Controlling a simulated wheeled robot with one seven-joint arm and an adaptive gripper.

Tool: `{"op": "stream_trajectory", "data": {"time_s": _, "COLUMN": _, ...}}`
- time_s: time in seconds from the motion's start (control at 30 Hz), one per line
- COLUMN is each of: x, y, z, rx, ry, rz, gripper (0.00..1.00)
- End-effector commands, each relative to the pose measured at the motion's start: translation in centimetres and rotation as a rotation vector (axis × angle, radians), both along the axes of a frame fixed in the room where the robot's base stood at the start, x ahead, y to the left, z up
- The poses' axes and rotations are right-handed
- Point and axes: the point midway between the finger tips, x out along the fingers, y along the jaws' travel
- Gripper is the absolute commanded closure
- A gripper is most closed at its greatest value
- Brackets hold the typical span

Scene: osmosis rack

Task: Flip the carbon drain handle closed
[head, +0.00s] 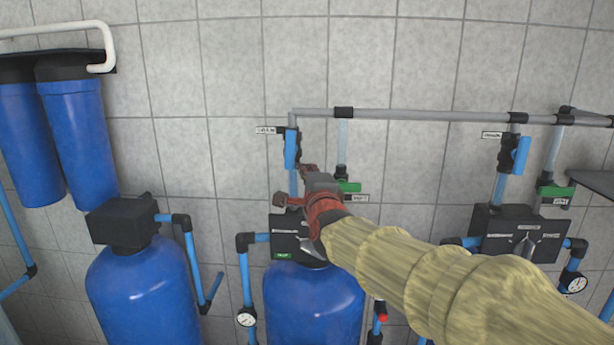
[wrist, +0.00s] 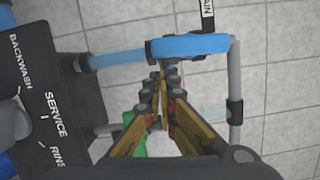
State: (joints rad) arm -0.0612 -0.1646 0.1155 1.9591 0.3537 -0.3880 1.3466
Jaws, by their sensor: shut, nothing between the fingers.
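The blue drain handle (head: 291,148) is upright, in line with its vertical pipe, in the head view. A small label (head: 266,130) is beside it, too small to read. In the wrist view the blue handle (wrist: 190,46) lies across the upper middle, lengthwise with the blue pipe (wrist: 112,60). A label ending in "AIN" (wrist: 208,12) is next to it. My gripper (head: 307,170) is just below and right of the handle in the head view. In the wrist view its fingers (wrist: 161,78) are shut and empty, tips close to the handle; contact cannot be told.
A green handle (head: 348,187) is just right of my gripper. The black control head (head: 288,240) and blue tank (head: 312,305) are below. A grey pipe (head: 420,115) runs above. A similar valve with a blue handle (head: 522,155) is farther right.

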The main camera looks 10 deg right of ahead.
Motion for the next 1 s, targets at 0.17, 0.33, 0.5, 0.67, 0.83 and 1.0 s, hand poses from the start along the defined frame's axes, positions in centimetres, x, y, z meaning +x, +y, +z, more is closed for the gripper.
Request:
{"op": "stream_trajectory", "data": {"time_s": 0.17, "x": 0.01, "y": 0.07, "z": -0.07, "rx": 0.020, "ry": -0.007, "rz": 0.000, "gripper": 1.00}}
{"op": "stream_trajectory", "data": {"time_s": 0.33, "x": 0.03, "y": 0.16, "z": -0.22, "rx": 0.038, "ry": -0.014, "rz": 0.001, "gripper": 1.00}}
{"op": "stream_trajectory", "data": {"time_s": 0.5, "x": 0.06, "y": 0.24, "z": -0.32, "rx": 0.063, "ry": -0.021, "rz": 0.001, "gripper": 1.00}}
{"op": "stream_trajectory", "data": {"time_s": 0.67, "x": 0.10, "y": 0.35, "z": -0.44, "rx": 0.085, "ry": -0.029, "rz": 0.001, "gripper": 1.00}}
{"op": "stream_trajectory", "data": {"time_s": 0.83, "x": 0.13, "y": 0.45, "z": -0.58, "rx": 0.115, "ry": -0.037, "rz": 0.001, "gripper": 1.00}}
{"op": "stream_trajectory", "data": {"time_s": 1.0, "x": 0.18, "y": 0.56, "z": -0.66, "rx": 0.143, "ry": -0.047, "rz": 0.001, "gripper": 1.00}}
